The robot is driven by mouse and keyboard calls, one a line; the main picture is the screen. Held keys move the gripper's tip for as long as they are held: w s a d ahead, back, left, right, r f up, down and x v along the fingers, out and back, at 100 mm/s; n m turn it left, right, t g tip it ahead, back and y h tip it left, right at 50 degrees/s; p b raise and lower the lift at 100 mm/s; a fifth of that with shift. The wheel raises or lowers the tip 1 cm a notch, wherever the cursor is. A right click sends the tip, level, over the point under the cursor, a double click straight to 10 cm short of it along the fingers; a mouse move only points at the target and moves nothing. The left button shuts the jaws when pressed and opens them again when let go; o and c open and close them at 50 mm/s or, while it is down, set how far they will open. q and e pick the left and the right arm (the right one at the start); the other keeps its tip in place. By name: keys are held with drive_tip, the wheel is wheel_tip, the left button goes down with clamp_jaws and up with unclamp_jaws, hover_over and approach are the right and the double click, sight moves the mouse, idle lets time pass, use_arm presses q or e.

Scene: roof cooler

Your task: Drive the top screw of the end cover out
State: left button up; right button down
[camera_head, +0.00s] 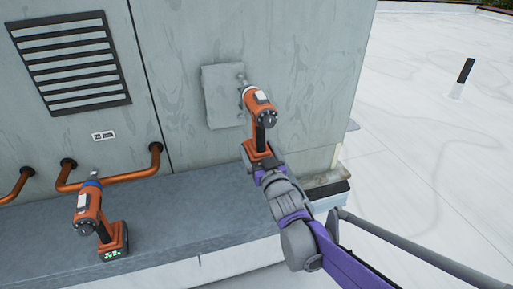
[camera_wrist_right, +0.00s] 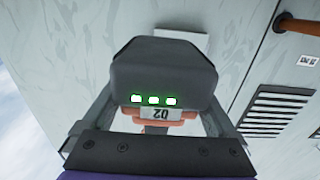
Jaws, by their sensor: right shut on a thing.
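The end cover (camera_head: 222,108) is a pale grey plate on the cooler's wall. My right gripper (camera_head: 264,166) is shut on an orange and black power driver (camera_head: 258,103) by its lower end. The driver's nose points at the wall, and its tip meets the cover's upper right edge in the picture. I cannot tell whether the bit touches a screw; the top screw is not distinguishable there. In the right wrist view, the driver's dark battery (camera_wrist_right: 165,75) with green lights and an upside-down "02" label sits between the fingers. The left gripper is not in view.
A second orange driver (camera_head: 88,214) stands on the grey ledge (camera_head: 185,215) at left. Copper pipes (camera_head: 130,177) and a louvred vent (camera_head: 72,62) are on the cooler's wall. The white roof (camera_head: 430,130) at right is open, with a small dark-topped post (camera_head: 465,72).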

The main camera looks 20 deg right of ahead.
drive_tip(key=shift+s+r, duration=0.1)
drive_tip(key=shift+s, duration=1)
idle(0.5)
